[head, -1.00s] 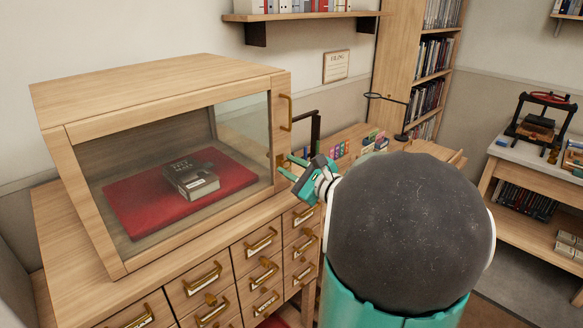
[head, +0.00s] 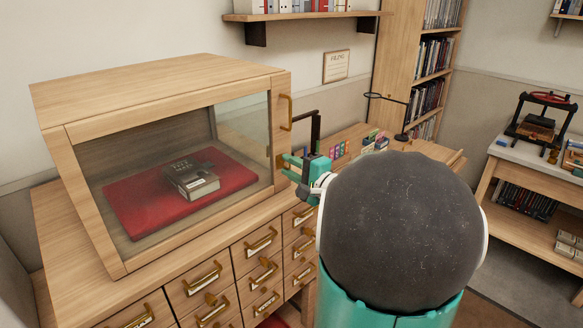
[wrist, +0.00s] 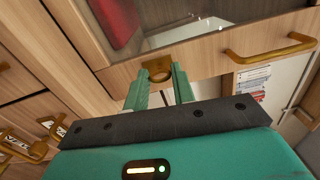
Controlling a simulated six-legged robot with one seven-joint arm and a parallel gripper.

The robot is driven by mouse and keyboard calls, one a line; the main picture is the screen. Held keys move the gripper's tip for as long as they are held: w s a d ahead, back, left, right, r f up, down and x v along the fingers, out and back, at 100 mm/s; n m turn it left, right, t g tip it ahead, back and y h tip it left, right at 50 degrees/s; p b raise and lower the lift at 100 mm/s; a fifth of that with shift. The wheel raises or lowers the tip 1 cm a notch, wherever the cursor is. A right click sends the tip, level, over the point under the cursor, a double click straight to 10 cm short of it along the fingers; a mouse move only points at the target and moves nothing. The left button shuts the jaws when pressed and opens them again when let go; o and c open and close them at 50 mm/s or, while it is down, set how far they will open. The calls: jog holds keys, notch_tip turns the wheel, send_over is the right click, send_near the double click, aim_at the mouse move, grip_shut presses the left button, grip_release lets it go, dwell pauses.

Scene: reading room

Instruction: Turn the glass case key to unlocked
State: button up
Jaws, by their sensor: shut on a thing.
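The glass case (head: 160,85) is a pale wooden cabinet with a glazed front, and its door is closed. A brass handle (head: 286,113) is on the door's right stile. The brass key at its lock (wrist: 157,68) shows in the wrist view between my fingertips, low on that stile. My gripper (head: 287,161) is at the lock, with its green fingers shut on the key. The fingers hide most of the key in the head view, and I cannot read how far it is turned. My gripper also shows in the wrist view (wrist: 158,82).
A book (head: 191,181) lies on a red cushion (head: 125,205) inside the case. The case stands on a drawer cabinet (head: 235,270) with several brass pulls. A side table (head: 350,133) with small coloured items is behind my arm. A bookcase (head: 400,60) stands further back.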

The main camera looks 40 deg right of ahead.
jog(key=shift+n, duration=0.6)
jog(key=o, duration=1)
jog(key=s, duration=1.3)
jog(key=shift+s+d, duration=0.2)
jog(key=shift+s, duration=0.2)
jog(key=shift+a, duration=0.1)
